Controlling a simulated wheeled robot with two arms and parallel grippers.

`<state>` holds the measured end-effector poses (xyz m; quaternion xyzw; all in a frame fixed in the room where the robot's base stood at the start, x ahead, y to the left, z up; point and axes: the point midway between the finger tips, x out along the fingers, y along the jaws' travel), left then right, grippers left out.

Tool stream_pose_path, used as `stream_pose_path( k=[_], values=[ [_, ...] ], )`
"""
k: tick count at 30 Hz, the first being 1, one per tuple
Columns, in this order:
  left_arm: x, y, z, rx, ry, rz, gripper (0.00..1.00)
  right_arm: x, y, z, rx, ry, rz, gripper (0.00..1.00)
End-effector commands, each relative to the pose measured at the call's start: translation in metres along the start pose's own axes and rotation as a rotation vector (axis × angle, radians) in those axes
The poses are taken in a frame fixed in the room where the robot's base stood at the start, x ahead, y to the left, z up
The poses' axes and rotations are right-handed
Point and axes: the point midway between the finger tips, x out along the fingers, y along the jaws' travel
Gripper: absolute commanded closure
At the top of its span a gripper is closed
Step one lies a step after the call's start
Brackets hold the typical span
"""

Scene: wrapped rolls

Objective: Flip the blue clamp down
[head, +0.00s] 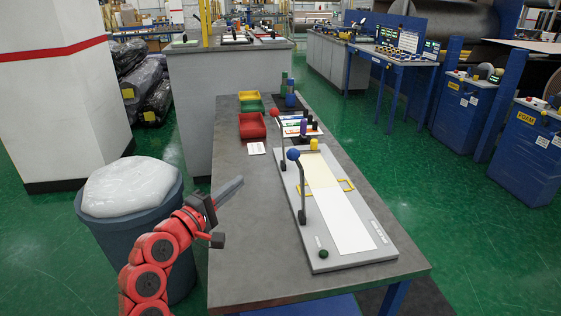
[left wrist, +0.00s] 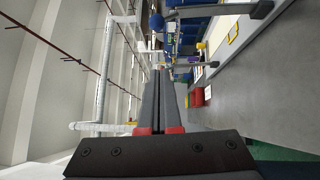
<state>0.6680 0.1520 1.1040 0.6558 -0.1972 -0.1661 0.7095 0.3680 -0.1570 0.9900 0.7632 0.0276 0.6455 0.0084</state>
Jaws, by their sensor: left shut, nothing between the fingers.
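The blue clamp (head: 302,188) is a grey lever with a blue ball knob (head: 293,154), standing upright on the left edge of a pale board (head: 325,240). It also shows in the left wrist view, where its blue knob (left wrist: 157,22) is near the top. My left gripper (head: 238,182) is shut and empty, left of the clamp and apart from it, above the table's left edge. Its closed fingers (left wrist: 157,80) point forward in the left wrist view. My right gripper is in neither view.
A second upright lever with a red knob (head: 275,113) stands behind the blue one. Red bin (head: 252,126) and green bin (head: 251,103) sit farther back on the grey table (head: 240,240). A barrel with a white bag (head: 130,188) stands left.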

Motion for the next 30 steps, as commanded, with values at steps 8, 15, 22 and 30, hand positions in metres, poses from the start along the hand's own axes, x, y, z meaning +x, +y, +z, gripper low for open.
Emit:
stream_pose_path(
  k=[8, 15, 22, 30],
  values=[
    [0.0, 0.001, 0.002, -0.001, -0.006, -0.003, 1.0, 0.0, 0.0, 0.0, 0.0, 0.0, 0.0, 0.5],
    [0.01, 0.003, 0.002, 0.001, -0.007, -0.001, 1.0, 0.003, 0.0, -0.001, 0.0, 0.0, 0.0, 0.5],
    [0.054, 0.003, 0.003, 0.001, -0.009, -0.006, 1.0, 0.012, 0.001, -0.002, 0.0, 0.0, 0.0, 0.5],
    [0.107, 0.003, 0.009, 0.0, -0.008, -0.003, 1.0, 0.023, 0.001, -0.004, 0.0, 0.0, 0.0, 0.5]
  ],
)
